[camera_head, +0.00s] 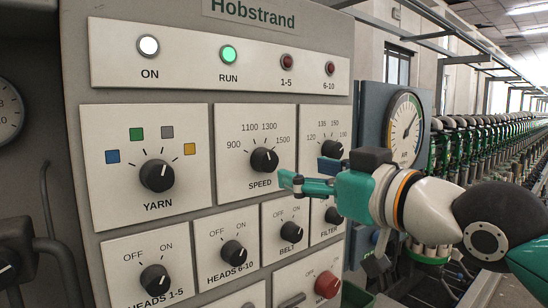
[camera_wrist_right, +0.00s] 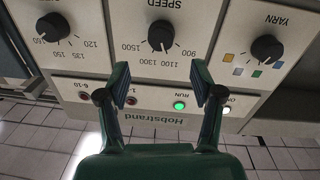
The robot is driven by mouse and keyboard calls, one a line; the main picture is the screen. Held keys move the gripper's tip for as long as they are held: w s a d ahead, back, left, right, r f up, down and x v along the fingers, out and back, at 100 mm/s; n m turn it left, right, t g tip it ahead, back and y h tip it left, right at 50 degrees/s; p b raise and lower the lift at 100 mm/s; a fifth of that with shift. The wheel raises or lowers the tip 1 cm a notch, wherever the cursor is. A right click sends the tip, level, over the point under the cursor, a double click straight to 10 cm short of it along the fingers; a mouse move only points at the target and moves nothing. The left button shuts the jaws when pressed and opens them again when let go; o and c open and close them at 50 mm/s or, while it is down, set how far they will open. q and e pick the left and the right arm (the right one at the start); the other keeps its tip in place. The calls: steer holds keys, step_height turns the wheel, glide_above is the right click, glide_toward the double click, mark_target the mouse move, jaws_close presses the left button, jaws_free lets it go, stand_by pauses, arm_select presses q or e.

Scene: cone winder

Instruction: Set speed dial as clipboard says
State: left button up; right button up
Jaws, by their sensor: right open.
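The speed dial (camera_head: 264,160) is a black knob on a white plate marked 900, 1100, 1300 and 1500. Its white mark points roughly upward, between the middle figures; the exact setting is hard to read. The dial also shows upside down in the right wrist view (camera_wrist_right: 162,35), beyond the gap between the fingers. My right gripper (camera_head: 304,172) is open and empty, in front of the panel just right of the dial. Its two fingers also show in the right wrist view (camera_wrist_right: 160,76), apart from the knob. No clipboard and no left gripper are in view.
The yarn dial (camera_head: 157,175) is left of the speed dial. Another dial (camera_head: 332,149) is to its right, partly behind my gripper. The heads 6-10 knob (camera_head: 233,254) and belt knob (camera_head: 291,232) are below. The green RUN lamp (camera_head: 229,54) is lit above.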

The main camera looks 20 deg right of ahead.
mark_target(270, 162)
steer(key=p+x, duration=0.2)
steer(key=x, duration=0.6)
steer(key=shift+w+a, duration=0.2)
steer(key=shift+w, duration=0.15)
steer(key=c, duration=1.1)
